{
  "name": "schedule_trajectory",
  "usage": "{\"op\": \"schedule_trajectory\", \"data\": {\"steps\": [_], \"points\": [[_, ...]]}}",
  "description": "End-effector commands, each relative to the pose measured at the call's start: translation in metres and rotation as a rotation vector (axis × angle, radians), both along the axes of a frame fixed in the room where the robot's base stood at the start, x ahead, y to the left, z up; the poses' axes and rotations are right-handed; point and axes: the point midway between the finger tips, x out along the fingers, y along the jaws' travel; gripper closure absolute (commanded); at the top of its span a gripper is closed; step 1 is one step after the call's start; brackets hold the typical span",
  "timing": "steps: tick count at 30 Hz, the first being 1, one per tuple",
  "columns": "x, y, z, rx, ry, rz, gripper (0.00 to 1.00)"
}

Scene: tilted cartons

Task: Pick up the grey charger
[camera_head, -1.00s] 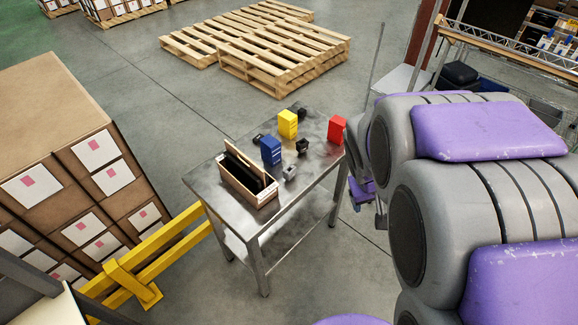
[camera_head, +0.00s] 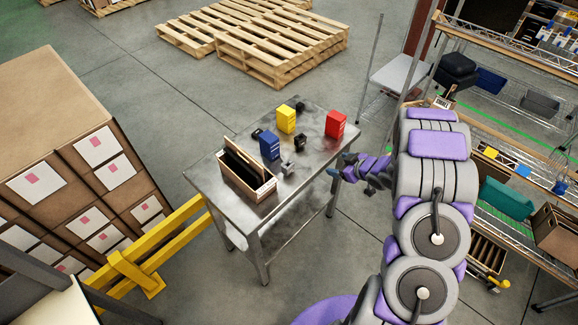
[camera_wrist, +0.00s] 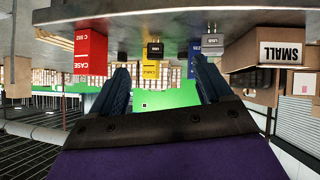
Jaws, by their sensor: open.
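The grey charger (camera_head: 287,167) stands on the metal table (camera_head: 208,190), in front of the blue box (camera_head: 269,146) and right of the open brown carton (camera_head: 262,193). It shows in the upside-down wrist view (camera_wrist: 212,41), with its prongs and USB label, near the right finger. My gripper (camera_head: 339,166) is at the table's right edge, apart from the charger. In the wrist view my gripper (camera_wrist: 160,66) has its fingers spread, with nothing between them. A black charger (camera_head: 300,143) stands farther back on the table; it shows in the wrist view (camera_wrist: 154,48) between the fingers' directions.
A yellow box (camera_head: 286,119) and a red box (camera_head: 335,124) stand toward the table's back. Small black items lie near them. A yellow barrier (camera_head: 150,258) and stacked cartons (camera_head: 60,130) are at left, wire shelving (camera_head: 520,120) at right.

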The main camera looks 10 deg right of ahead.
Motion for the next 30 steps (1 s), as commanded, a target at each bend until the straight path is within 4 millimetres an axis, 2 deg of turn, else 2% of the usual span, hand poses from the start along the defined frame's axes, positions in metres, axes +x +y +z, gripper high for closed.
{"op": "schedule_trajectory", "data": {"steps": [3,6,9,13,30], "points": [[-0.01,0.024,-0.016,0.13,-0.043,0.077,0.21],[-0.017,0.04,-0.02,0.216,-0.075,0.125,0.21],[-0.024,0.049,-0.024,0.276,-0.094,0.151,0.21],[-0.023,0.057,-0.026,0.307,-0.107,0.167,0.21],[0.049,0.121,-0.064,0.305,-0.109,0.171,0.21]]}}
